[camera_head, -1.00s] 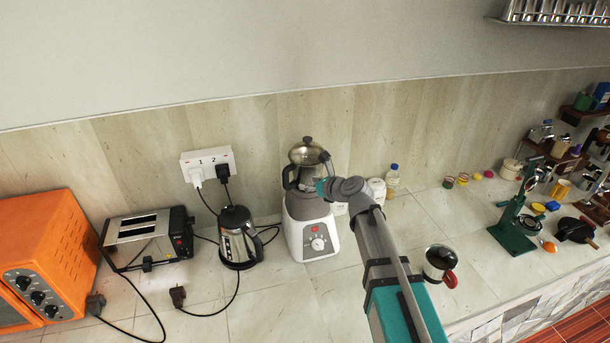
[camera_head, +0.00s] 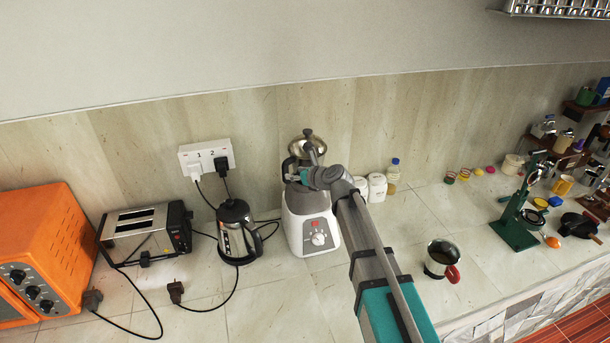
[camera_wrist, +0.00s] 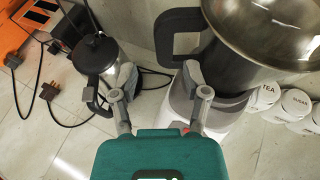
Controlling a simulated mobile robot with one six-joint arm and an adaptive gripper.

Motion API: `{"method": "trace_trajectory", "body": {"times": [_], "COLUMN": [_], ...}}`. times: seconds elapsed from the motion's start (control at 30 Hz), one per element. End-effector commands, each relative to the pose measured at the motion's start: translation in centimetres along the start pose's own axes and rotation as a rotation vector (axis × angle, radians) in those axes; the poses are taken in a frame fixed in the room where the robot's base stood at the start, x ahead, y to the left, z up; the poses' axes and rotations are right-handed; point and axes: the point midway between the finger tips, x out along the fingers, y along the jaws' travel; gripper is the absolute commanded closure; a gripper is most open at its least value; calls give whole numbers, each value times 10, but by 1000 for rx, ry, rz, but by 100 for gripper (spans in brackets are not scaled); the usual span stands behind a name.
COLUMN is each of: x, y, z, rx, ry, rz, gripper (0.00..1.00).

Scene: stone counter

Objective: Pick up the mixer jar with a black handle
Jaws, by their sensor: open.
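The mixer jar (camera_head: 307,153), a steel jar with a domed lid and black handle, sits on the white and grey mixer base (camera_head: 312,222) near the wall. In the wrist view the jar (camera_wrist: 234,62) fills the upper right, and its black handle (camera_wrist: 163,34) sticks out to the left. My gripper (camera_wrist: 158,82) is open and empty, its fingers apart just below the handle in that picture. The right finger is close to the jar's side. In the head view my gripper (camera_head: 296,176) is at the jar and partly hidden by my arm.
A steel kettle (camera_head: 236,230) stands left of the mixer, with a toaster (camera_head: 146,234) and orange oven (camera_head: 42,250) farther left. White canisters (camera_head: 376,187) stand close on the right. A pot with a red handle (camera_head: 440,260) is front right. Cords lie on the counter.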

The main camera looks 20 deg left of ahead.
Motion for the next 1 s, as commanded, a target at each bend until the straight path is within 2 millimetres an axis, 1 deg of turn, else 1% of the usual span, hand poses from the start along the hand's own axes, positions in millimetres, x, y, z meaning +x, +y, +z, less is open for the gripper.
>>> {"method": "trace_trajectory", "body": {"times": [0.03, 0.13, 0.53, 0.67, 0.77, 1.0], "x": [8, 15, 16, 20, 29, 57], "y": [-1, 0, 0, -1, -3, -6], "z": [-1, -1, 0, -1, -2, -5], "rx": [-1, -1, 0, 0, 0, -1], "ry": [0, 0, 0, 0, 0, 0], "rz": [1, 0, -1, 0, -1, 0], "gripper": [40, 40, 40, 40, 40, 40]}}
